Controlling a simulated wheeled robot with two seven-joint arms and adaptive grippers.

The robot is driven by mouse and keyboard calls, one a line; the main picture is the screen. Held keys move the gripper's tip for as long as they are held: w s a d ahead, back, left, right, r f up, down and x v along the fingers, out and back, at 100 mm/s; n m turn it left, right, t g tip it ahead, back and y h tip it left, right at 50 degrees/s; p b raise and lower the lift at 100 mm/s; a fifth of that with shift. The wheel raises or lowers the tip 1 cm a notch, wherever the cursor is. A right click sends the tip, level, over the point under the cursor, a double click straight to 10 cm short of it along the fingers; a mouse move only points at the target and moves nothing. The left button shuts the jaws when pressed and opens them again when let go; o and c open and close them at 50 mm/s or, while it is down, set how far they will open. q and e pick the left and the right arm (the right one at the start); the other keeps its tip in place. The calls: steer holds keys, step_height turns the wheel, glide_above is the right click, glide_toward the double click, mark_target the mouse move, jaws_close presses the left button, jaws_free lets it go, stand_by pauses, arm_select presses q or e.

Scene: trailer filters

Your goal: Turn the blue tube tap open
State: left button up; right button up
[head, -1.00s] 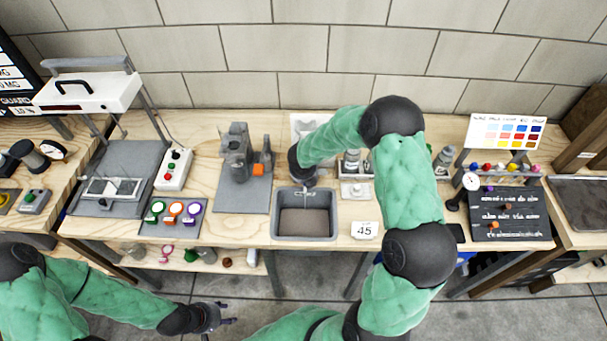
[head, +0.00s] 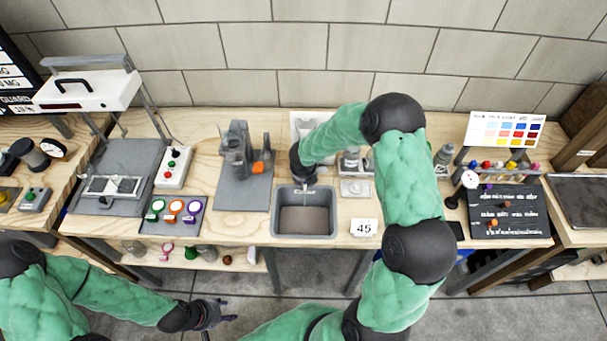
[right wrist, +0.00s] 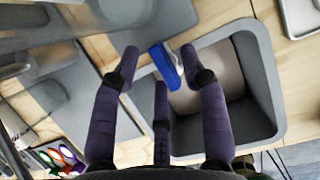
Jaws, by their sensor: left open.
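In the head view my right wrist hangs over the back edge of the sink (head: 305,238) and hides the tap. My left gripper (head: 222,312) is open and empty, low in front of the bench.
Left of the sink stands a grey fixture (head: 236,150) with an orange part on a grey plate. A tray of colored rings (head: 172,212) lies further left. Right are a small plate (head: 356,188), a "45" card (head: 364,228) and a dark board (head: 508,212).

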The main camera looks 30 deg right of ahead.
steer(key=v, duration=1.2)
steer(key=shift+a, duration=0.1)
